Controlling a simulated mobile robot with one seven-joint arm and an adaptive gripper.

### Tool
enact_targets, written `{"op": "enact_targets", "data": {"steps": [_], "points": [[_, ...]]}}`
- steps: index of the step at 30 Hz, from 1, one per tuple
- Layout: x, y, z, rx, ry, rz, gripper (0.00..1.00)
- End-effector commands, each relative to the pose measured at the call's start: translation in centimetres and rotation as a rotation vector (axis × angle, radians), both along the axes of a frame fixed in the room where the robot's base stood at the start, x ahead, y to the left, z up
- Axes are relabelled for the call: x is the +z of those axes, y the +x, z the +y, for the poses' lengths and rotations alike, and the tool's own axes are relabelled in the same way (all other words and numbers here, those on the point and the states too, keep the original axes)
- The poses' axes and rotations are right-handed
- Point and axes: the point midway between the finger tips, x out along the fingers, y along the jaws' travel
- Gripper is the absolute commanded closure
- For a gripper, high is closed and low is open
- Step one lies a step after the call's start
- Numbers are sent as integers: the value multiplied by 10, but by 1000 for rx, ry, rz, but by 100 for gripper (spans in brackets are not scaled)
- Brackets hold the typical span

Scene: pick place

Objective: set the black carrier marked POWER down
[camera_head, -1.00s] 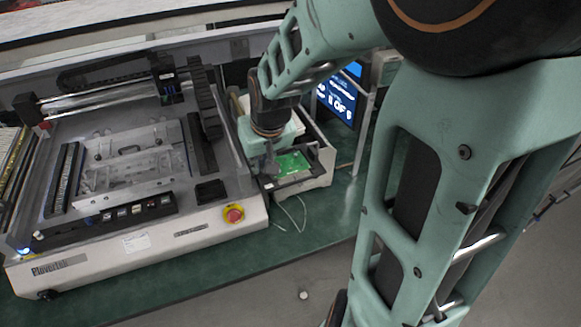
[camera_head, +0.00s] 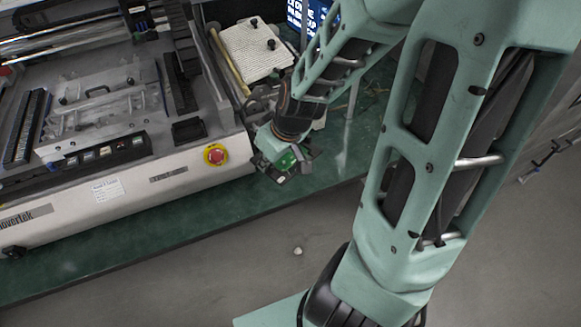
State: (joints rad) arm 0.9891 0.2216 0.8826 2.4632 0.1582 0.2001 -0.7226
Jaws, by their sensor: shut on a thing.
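My gripper (camera_head: 270,154) is shut on a small dark carrier (camera_head: 273,173) with a green board (camera_head: 287,160) showing on it. It holds the carrier near the front edge of the green bench (camera_head: 195,218), to the right of the large machine's front corner. The carrier looks tilted, and my gripper hides part of it. No POWER marking is readable at this size. I cannot tell whether the carrier touches the bench.
The large machine (camera_head: 130,205) with a red emergency button (camera_head: 215,155) fills the left. A white textured plate (camera_head: 254,50) with black knobs lies behind my gripper, near a lit screen (camera_head: 312,12). Bare green bench runs along the front edge.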

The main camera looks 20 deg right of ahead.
Motion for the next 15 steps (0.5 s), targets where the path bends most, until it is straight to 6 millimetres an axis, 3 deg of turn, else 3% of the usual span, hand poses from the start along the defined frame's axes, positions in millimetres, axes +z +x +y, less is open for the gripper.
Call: {"op": "enact_targets", "data": {"steps": [3, 6, 15], "points": [[-17, 14, -27, -5, 3, -1, 100], [-39, 20, -41, 2, 3, 2, 100], [-63, 31, -64, 1, 0, -1, 100]]}}
